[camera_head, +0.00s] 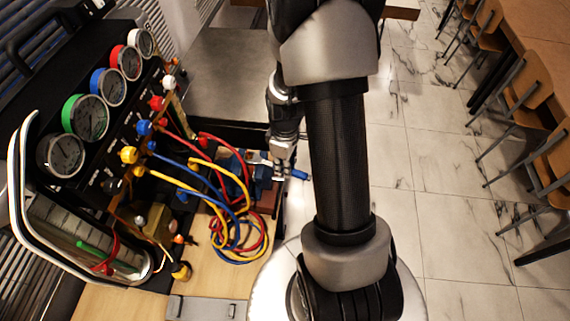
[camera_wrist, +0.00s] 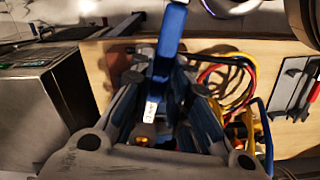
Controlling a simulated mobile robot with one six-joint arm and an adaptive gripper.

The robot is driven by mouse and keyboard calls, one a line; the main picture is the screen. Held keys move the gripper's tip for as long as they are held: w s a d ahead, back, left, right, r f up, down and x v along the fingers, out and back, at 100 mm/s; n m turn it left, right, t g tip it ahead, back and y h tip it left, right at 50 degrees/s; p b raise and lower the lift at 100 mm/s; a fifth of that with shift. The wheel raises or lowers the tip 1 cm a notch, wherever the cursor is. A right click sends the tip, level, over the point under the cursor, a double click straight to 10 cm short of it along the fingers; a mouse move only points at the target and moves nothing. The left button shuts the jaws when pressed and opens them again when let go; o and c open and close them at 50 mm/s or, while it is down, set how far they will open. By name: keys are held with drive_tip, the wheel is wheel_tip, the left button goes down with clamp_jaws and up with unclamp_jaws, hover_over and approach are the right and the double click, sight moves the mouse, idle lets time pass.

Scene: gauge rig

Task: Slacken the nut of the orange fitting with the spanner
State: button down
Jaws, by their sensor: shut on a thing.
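My gripper (camera_head: 284,152) is shut on a blue-handled spanner. In the head view the blue end (camera_head: 299,174) sticks out to the right of my gripper. In the wrist view the spanner (camera_wrist: 171,40) runs between the two fingers (camera_wrist: 165,82), with a small white label low on it. A small orange spot (camera_wrist: 142,140) shows below the label, but I cannot tell what it is. A small orange part (camera_head: 178,239) shows low on the gauge rig in the head view, left of my gripper; I cannot tell if it is the orange fitting. The spanner's jaw is hidden.
The gauge rig (camera_head: 100,130) stands at the left with several dials. Red, blue and yellow hoses (camera_head: 235,235) coil on the wooden bench (camera_head: 130,304) beside my gripper. A grey metal box (camera_wrist: 35,110) stands at left in the wrist view. Chairs (camera_head: 525,90) and open tiled floor lie right.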

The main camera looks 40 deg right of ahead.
drive_tip(key=shift+w, duration=0.1)
drive_tip(key=shift+s+a+m, duration=0.45)
drive_tip(key=shift+a+m, duration=0.35)
drive_tip(key=shift+m, duration=0.1)
idle(0.3)
drive_tip(key=shift+s+d, duration=0.1)
drive_tip(key=shift+s, duration=0.05)
drive_tip(key=shift+s+d+b, duration=0.15)
drive_tip(key=shift+s+d, duration=0.15)
drive_tip(key=shift+s, duration=0.45)
drive_tip(key=shift+s+d+b, duration=0.1)
drive_tip(key=shift+s+d, duration=0.15)
drive_tip(key=shift+s, duration=0.45)
drive_tip(key=shift+s+d+b, duration=0.15)
drive_tip(key=shift+s+d, duration=0.15)
drive_tip(key=shift+s, duration=0.45)
drive_tip(key=shift+r, duration=0.15)
wheel_tip(320, 180, up, 4)
drive_tip(key=p, duration=0.3)
drive_tip(key=shift+r, duration=0.15)
